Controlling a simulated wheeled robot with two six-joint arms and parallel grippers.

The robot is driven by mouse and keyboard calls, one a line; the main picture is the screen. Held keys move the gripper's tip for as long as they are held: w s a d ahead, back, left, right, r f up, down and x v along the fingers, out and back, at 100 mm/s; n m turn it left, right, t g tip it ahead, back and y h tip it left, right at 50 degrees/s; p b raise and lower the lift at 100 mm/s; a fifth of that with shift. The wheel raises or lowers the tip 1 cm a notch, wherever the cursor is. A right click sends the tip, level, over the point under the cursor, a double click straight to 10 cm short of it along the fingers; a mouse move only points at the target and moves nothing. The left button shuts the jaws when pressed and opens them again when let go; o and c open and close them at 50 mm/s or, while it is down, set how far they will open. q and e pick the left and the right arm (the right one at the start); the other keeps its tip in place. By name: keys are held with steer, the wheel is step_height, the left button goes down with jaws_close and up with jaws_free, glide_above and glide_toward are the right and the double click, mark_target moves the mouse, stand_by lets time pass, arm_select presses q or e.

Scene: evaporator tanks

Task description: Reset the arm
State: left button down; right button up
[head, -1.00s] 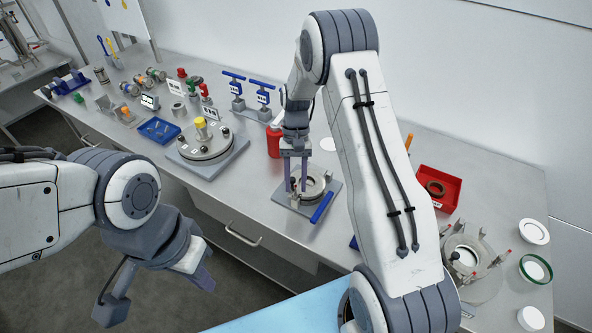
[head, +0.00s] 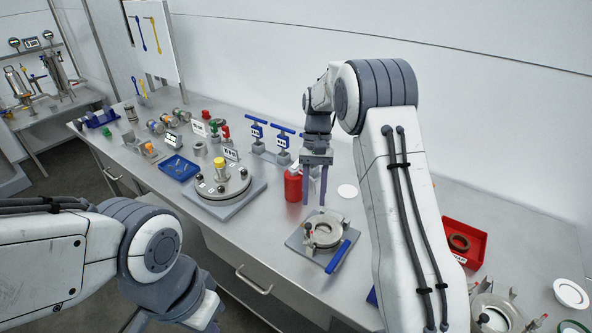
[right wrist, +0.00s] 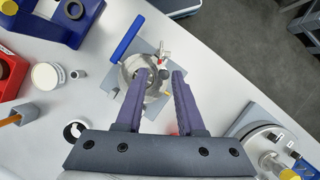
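My right gripper (head: 316,188) is above the bench, over the back of a grey square plate carrying a round metal clamp fitting (head: 324,232) with a blue handle (head: 338,257). In the right wrist view its two purple fingers (right wrist: 164,82) are apart with nothing held between them, and the clamp fitting (right wrist: 138,72) lies beyond and below them. My left arm comes in at the lower left of the head view; its gripper is cut off by the bottom edge, so its fingers cannot be made out.
A red bottle (head: 293,184) stands just left of my right gripper. A round lidded flange with a yellow knob (head: 219,180) sits further left, near a blue tray (head: 180,167). A red bin (head: 464,241) is at the right. Bare bench lies in front of the flange.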

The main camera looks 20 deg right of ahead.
steer(key=shift+a, duration=0.1)
steer(key=s+a+r+n+t+h, duration=0.1)
steer(key=s+a+r+n, duration=0.2)
steer(key=s+a, duration=0.35)
steer(key=s+a+r+n+t, duration=0.1)
steer(key=s+a+r+n, duration=0.2)
steer(key=s+a, duration=0.3)
steer(key=s+a+n+t, duration=0.1)
steer(key=s+a+n, duration=0.1)
steer(key=s, duration=0.6)
steer(key=s+a+f+n+t, duration=0.1)
steer(key=s+a+n, duration=0.1)
steer(key=s, duration=0.6)
steer(key=shift+s+f+n+b, duration=0.15)
steer(key=shift+n+b, duration=0.15)
steer(key=shift+n, duration=0.6)
steer(key=shift+a, duration=0.1)
